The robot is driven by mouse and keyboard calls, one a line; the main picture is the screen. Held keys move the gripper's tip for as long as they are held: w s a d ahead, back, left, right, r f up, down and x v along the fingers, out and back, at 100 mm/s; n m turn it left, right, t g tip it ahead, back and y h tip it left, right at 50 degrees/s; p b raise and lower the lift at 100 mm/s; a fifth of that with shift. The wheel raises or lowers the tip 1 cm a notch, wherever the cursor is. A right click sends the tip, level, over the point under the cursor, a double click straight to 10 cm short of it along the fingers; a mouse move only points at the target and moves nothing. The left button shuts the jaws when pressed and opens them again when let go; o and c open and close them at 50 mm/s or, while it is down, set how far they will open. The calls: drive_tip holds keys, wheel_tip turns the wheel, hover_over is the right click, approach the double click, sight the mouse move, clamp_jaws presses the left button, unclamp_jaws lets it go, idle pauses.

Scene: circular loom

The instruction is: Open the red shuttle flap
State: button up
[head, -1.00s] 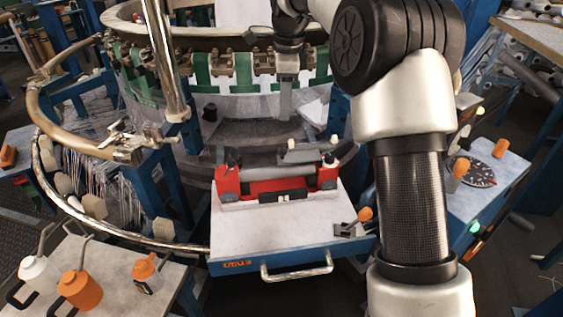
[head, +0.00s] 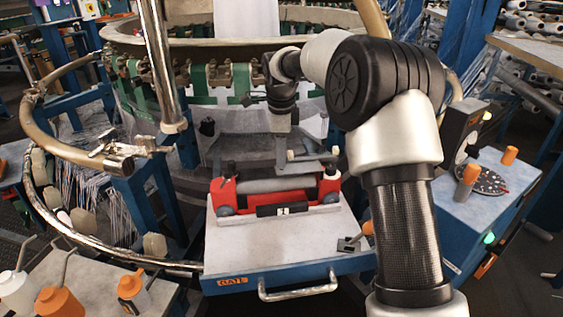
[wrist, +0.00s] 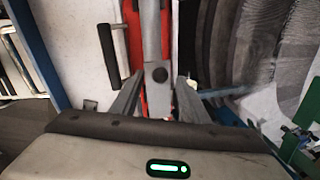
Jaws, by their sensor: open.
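The red shuttle (head: 225,190) rests on a pale tabletop with a blue front edge, below my gripper. It has a grey roller across its top and a black block on its front. A grey bar (head: 310,167) shows at its upper right; I cannot tell for sure whether it is the flap. My gripper (head: 281,165) points down over the shuttle's back. In the wrist view my gripper (wrist: 157,88) is open, its two fingers on either side of a grey part (wrist: 159,74) with a dark round spot. Contact cannot be told. The red body (wrist: 135,50) lies beyond.
A black handle (wrist: 108,50) lies left of the fingers in the wrist view. The loom's ring (head: 235,77) stands behind the shuttle. Bottles (head: 60,300) stand at the lower left.

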drive_tip(key=shift+w+f, duration=0.25)
drive_tip(key=shift+f, duration=1.05)
clamp_jaws()
drive_tip(key=shift+r, duration=0.1)
drive_tip(key=shift+d, duration=0.1)
